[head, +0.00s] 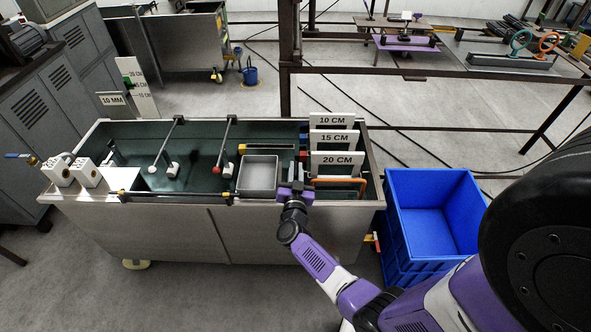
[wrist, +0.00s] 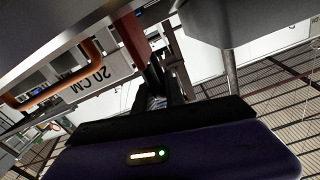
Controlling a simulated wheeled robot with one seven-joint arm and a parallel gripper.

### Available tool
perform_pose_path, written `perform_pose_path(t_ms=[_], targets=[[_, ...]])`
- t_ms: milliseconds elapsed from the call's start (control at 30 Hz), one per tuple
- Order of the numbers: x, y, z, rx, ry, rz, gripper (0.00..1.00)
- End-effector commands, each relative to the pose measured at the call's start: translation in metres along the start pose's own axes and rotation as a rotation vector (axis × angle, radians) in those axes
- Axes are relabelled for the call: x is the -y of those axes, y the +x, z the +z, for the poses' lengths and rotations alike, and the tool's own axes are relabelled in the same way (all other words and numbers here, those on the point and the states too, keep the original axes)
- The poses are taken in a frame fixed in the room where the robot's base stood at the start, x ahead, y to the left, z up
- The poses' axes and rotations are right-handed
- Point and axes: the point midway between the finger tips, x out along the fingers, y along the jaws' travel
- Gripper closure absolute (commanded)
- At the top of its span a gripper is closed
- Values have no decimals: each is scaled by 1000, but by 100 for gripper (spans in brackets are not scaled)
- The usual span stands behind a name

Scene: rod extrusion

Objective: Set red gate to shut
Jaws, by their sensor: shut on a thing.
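The red gate shows as a small red piece (head: 303,155) beside the 20 CM sign (head: 337,160), just behind my gripper (head: 296,186). In the wrist view, a dark red bar (wrist: 132,38) runs down to the fingers of my gripper (wrist: 160,78). My gripper is at the front edge of the trough, between the grey tray and the 20 CM sign, and its fingers are shut on the red bar. The exact contact is dark and partly hidden. I cannot tell the gate's open or shut position.
A grey tray (head: 258,188) is close on the left of my gripper. An orange pipe (head: 340,181) is close on the right. The 10 CM (head: 332,120) and 15 CM (head: 334,138) signs stand behind. A blue crate (head: 400,235) stands on the floor at right.

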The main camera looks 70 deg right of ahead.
Motion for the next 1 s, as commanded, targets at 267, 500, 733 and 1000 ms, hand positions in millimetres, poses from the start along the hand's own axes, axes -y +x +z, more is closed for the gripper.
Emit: perform_pose_path(t_ms=[267, 500, 733, 1000], targets=[[4, -1, 0, 0, 2, -8, 100], [5, -1, 1, 0, 2, -9, 100], [1, -1, 25, 1, 0, -11, 100], [0, -1, 32, 2, 2, -12, 100]])
